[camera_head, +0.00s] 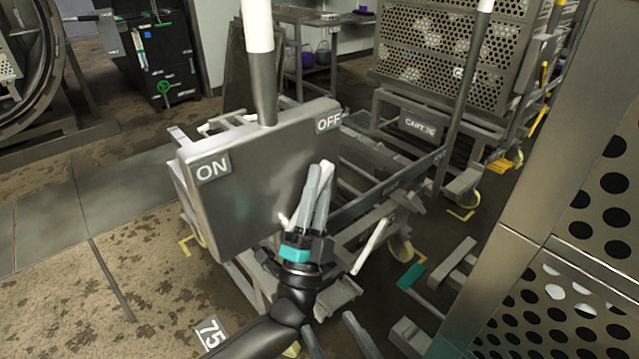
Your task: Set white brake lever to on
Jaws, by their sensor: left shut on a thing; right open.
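The brake lever (265,85) has a white grip (258,25) cut off by the top edge and a grey shaft. It stands nearly upright at the top of a grey metal box (235,200), between the ON plate (212,167) at left and the OFF plate (328,121) at right. My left gripper (323,168) is in front of the box's lower right part, below the OFF plate and well away from the lever. Its fingers are shut close together; what is between them cannot be made out. My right gripper (336,328) shows only as two spread grey fingers at the bottom edge, apart from the box.
A low grey cart frame lies behind the box. A perforated basket (430,50) on a cart marked CART 26 (423,126) stands behind. A large perforated panel (590,200) closes the right side. The floor at left (80,220) is open.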

